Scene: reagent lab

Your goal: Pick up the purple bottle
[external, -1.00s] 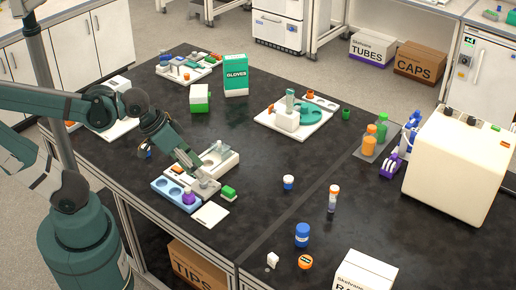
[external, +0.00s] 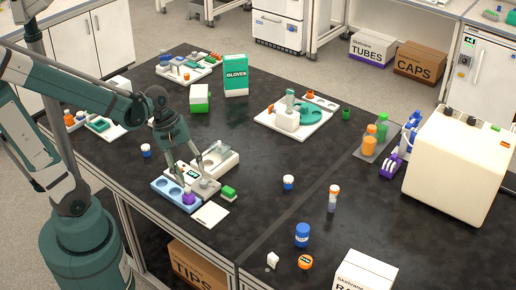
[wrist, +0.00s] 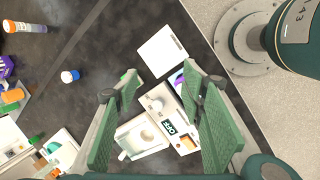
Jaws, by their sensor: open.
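The purple bottle (external: 189,198) stands in the front right part of the light blue rack with round wells (external: 164,187), near the table's front edge. In the wrist view a purple patch (wrist: 179,80), likely the bottle, shows at the inner side of the right finger, which hides much of it. My gripper (external: 184,158) is open and empty, pointing down above the small white device behind the rack. In the wrist view its green fingers (wrist: 155,88) are spread wide on both sides of the white device.
A small white device (external: 206,187) stands beside the rack and bottle. A white card (external: 210,215) lies in front, and a green-topped block (external: 229,193) sits to the right.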

